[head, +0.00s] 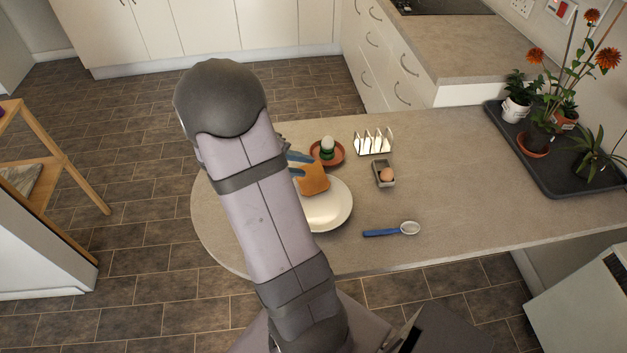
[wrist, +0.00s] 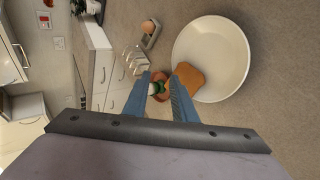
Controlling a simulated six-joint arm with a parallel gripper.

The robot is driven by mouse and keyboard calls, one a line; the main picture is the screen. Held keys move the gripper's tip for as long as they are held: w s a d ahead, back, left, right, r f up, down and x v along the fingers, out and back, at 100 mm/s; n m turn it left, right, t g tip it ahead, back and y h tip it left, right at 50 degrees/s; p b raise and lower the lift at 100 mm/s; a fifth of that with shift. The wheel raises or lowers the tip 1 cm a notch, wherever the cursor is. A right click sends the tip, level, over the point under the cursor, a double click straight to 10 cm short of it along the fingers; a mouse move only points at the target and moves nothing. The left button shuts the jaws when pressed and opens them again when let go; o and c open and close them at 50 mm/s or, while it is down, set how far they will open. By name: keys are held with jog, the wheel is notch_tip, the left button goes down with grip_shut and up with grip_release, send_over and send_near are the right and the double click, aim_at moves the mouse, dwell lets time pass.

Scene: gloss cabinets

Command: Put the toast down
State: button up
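The toast (head: 314,181) is a golden-brown slice at the far left part of the white plate (head: 340,212), overlapping its rim. I cannot tell whether it lies flat or is tilted. In the wrist view the toast (wrist: 187,77) shows just right of the right finger's tip, over the edge of the plate (wrist: 222,50). My gripper (head: 300,158) has blue fingers, partly hidden by my arm in the head view. In the wrist view my gripper (wrist: 159,76) is open, with a gap between the fingertips and the toast outside that gap.
A metal toast rack (head: 373,141), a small holder with an egg (head: 387,174) and a blue-handled spoon (head: 392,230) lie to the right. A plant tray (head: 556,178) is far right. The counter's middle right is clear.

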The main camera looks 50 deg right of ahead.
jog(key=s+a+f+n+y, duration=0.1)
jog(key=s+a+f+y, duration=0.15)
jog(key=a, duration=0.25)
jog(key=s+a+f+n+g+y, duration=0.1)
jog(key=s+a+f+y, duration=0.15)
jog(key=a, duration=0.25)
jog(key=s+a+f+n+y, duration=0.1)
jog(key=s+a+f+y, duration=0.15)
jog(key=a, duration=0.25)
jog(key=w+a+r+t+y, duration=0.1)
jog(key=a+r+t, duration=0.1)
jog(key=a, duration=0.6)
jog(key=w+a+r+t+y, duration=0.1)
jog(key=a+r+t, duration=0.1)
jog(key=a+r, duration=0.3)
jog(key=a, duration=0.3)
jog(key=shift+w+a, duration=0.25)
jog(key=shift+a, duration=0.15)
